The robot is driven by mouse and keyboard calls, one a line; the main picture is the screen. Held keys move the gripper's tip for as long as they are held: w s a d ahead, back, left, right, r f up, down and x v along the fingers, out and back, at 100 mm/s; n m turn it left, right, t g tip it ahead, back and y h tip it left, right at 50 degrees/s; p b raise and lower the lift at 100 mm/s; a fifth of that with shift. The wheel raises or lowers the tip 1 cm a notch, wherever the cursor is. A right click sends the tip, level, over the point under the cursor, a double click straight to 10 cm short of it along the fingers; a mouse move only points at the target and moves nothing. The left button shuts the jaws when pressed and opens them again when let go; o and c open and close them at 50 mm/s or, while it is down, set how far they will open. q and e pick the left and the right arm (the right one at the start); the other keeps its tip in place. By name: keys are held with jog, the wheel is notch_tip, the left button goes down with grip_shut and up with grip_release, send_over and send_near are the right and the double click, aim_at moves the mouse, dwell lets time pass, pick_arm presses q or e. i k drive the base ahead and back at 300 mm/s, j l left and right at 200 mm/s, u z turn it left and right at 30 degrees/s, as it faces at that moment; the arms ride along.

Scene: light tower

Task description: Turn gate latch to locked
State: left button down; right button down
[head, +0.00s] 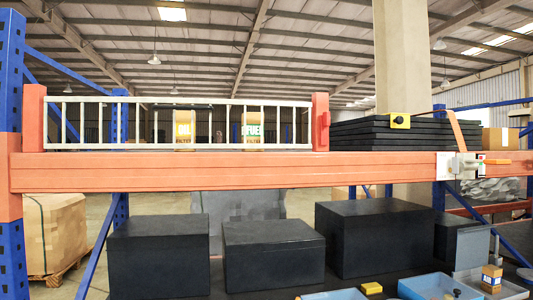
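A white railed gate (180,99) stands on the orange beam (230,172) between two orange-red posts, and its rails look level. A small white latch-like fitting (463,167) sits on the beam's right part. Small coloured marks show on the fitting, too small to read. Neither of my grippers is in view.
Black flat slabs (370,133) are stacked behind the beam at right, with a yellow tag (400,121). Large black boxes (273,252) stand below the beam. Blue trays (425,287) and a small carton (491,277) lie at lower right. A blue upright (10,75) bounds the left.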

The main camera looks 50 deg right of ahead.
aim_at(325, 119)
jog(key=z, duration=1.8)
